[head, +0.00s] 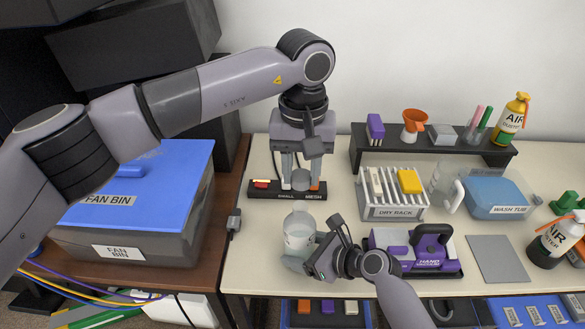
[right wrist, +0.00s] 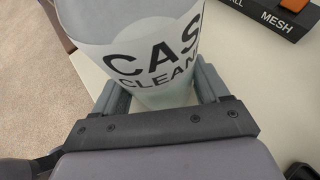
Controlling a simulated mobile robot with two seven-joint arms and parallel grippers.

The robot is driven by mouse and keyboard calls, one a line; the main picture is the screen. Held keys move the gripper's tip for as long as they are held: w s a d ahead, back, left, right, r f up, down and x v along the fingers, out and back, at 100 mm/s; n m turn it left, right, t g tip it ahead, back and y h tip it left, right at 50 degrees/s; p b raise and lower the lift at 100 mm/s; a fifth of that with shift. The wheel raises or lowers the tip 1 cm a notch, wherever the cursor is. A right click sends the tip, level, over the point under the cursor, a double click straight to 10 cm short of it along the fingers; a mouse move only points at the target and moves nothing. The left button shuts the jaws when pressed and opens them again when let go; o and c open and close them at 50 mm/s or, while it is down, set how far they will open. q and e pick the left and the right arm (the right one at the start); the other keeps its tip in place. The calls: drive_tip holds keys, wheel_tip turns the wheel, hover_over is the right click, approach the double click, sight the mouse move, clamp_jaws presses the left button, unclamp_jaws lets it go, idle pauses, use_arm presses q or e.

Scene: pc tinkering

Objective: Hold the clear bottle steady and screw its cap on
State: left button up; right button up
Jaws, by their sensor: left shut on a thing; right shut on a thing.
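The clear bottle (head: 299,230) stands near the front left edge of the white table, with pale liquid inside. My right gripper (head: 308,254) is shut on its lower body. In the right wrist view the bottle (right wrist: 140,45) sits between both fingers and shows black lettering, "CAS" and "CLEAN", partly cut off. My left gripper (head: 301,182) points down behind the bottle, shut on a small pale grey cap (head: 300,179). The cap is apart from the bottle, in front of or above the black mesh tray; its exact height is unclear. The bottle's mouth shows no cap.
The black tray labelled "SMALL" and "MESH" (head: 262,194) lies behind the bottle. A purple hand tool (head: 432,240) sits right of my right gripper. A blue-lidded fan bin (head: 150,190) is at left.

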sight(301, 189)
use_arm(q)
drive_tip(key=shift+f, duration=2.4)
drive_tip(key=shift+f, duration=1.25)
drive_tip(key=o, duration=1.1)
